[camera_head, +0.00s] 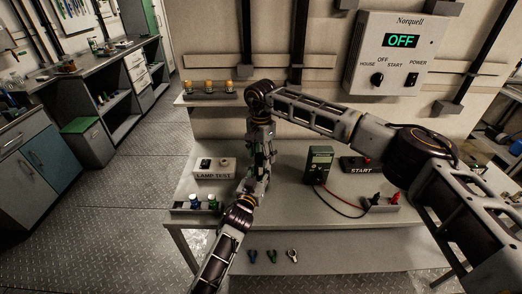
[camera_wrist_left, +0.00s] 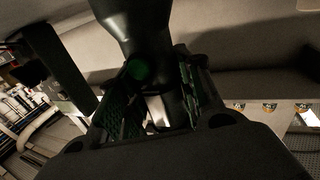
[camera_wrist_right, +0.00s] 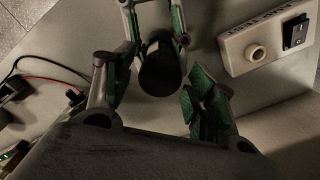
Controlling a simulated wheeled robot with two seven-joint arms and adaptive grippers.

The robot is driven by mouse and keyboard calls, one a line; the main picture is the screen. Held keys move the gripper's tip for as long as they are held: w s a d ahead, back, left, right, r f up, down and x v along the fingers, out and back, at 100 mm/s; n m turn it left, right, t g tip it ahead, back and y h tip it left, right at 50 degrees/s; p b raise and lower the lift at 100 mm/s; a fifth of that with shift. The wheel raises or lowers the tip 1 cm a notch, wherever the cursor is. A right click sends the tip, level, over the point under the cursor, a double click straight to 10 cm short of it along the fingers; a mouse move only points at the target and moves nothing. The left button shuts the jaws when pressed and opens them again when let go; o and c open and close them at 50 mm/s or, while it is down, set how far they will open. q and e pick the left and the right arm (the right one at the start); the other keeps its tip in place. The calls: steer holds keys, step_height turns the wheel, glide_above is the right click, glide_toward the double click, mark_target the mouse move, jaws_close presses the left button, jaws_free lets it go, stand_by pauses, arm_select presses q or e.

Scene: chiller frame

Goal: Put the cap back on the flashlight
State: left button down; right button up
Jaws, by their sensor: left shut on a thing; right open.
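A black flashlight (camera_wrist_left: 139,25) is held between the green-padded fingers of my left gripper (camera_wrist_left: 160,98) in the left wrist view. In the right wrist view, the round dark end of the black flashlight (camera_wrist_right: 160,68) points toward the camera, with my left fingers around it farther back. My right gripper (camera_wrist_right: 160,95) is open, and this end lies in line with the space between its fingers. I cannot tell whether they touch it. In the head view, my right gripper (camera_head: 261,135) is above my left gripper (camera_head: 256,172). I cannot make out a separate cap.
The workbench (camera_head: 300,213) holds a LAMP TEST box (camera_head: 214,168) at left, a meter (camera_head: 318,163), a START box (camera_head: 360,165) and a terminal block (camera_head: 380,203) with a red lead. A rack of bulbs (camera_head: 208,92) is behind. Small tools (camera_head: 272,256) lie on the lower shelf.

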steer(key=shift+c, duration=0.3)
steer(key=c, duration=1)
